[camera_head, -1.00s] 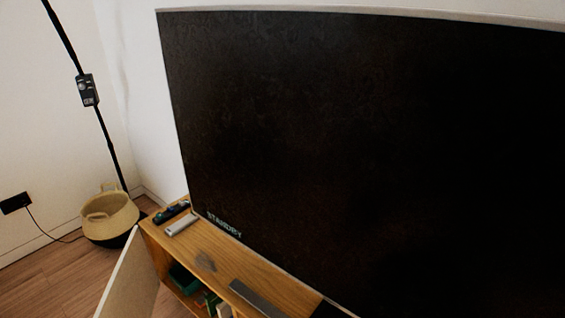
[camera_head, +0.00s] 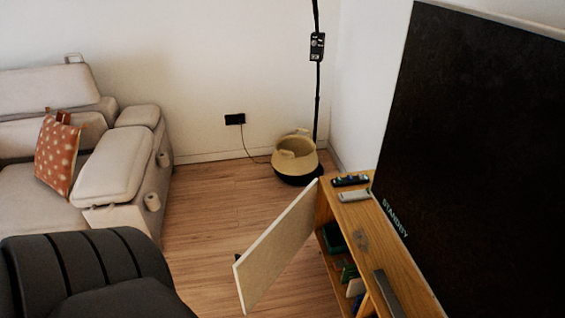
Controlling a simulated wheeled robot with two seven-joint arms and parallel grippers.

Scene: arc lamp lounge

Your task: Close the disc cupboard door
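The disc cupboard door (camera_head: 275,248) is a pale flat panel at the left end of the wooden cabinet (camera_head: 365,223). It stands wide open, swung out to the left over the floor. A small dark handle shows at its left side. Inside the open compartment are green and white items, perhaps disc cases (camera_head: 349,272). Neither of my grippers is in view.
A large TV marked STANDBY (camera_head: 475,170) stands on the cabinet. Remotes (camera_head: 350,181) lie on its top. A basket (camera_head: 296,157) and lamp pole stand in the corner. A beige sofa (camera_head: 110,165) and dark chair (camera_head: 90,275) are left. Wood floor (camera_head: 215,215) lies between.

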